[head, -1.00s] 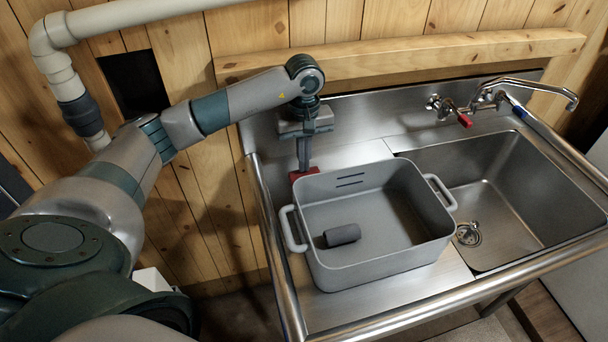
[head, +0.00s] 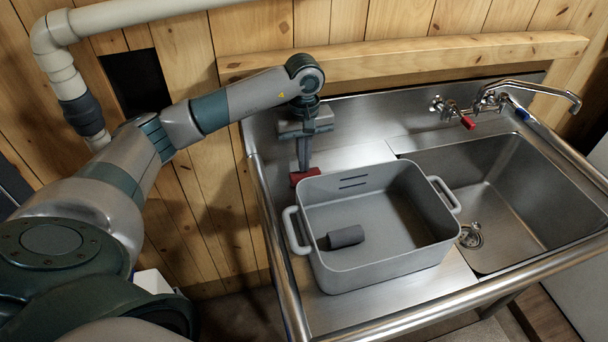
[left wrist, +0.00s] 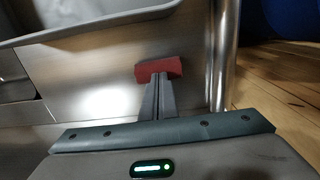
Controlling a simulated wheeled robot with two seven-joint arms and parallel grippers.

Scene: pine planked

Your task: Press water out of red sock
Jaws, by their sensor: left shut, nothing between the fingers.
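The red sock (head: 304,176) lies on the steel drainboard behind the back left corner of the grey tub. My left gripper (head: 304,168) points down onto it, with its fingers together and their tips at the sock. In the left wrist view the red sock (left wrist: 158,69) shows as a small red block at the tips of the closed fingers (left wrist: 156,84). The fingers seem to touch its top, not to hold it between them. Part of the sock is hidden by the fingers. My right gripper is not in view.
The grey tub (head: 390,262) stands on the drainboard (head: 352,163) just in front of the sock, with a dark grey roll (head: 346,236) inside. The sink basin (head: 500,185) and tap (head: 530,87) are at the right. A steel rail (head: 268,240) edges the left side.

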